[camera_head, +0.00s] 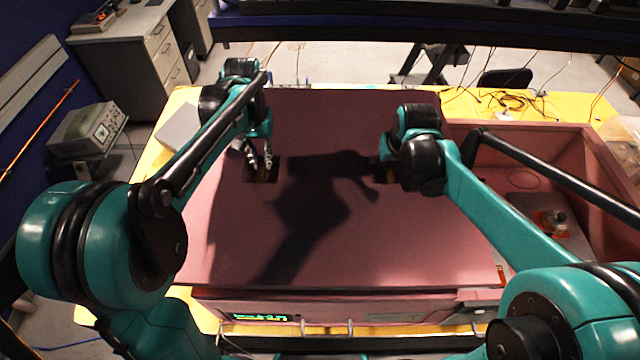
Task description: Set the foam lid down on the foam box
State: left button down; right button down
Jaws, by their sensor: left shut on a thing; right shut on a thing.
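The foam lid (420,255) is a large flat pink panel with two dark square cutouts. It lies over the left and middle part of the pink foam box (480,132), whose right part is open. I cannot tell whether the lid rests on the box or is slightly above it. My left gripper (262,165) is at the lid's left cutout, shut on the lid there. My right gripper (385,172) is at the right cutout, shut on the lid. Its fingers are mostly hidden behind its own wrist.
The open right compartment holds a metal plate (535,218) with a small fitting. A yellow table (160,240) is under the box. A front panel with a green display (260,317) shows below the lid. Cables (510,103) lie at the back right. A dark beam (430,30) crosses the top.

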pick_arm(q)
jog(key=shift+a+f, duration=0.1)
pick_arm(e)
jog(key=shift+a, duration=0.1)
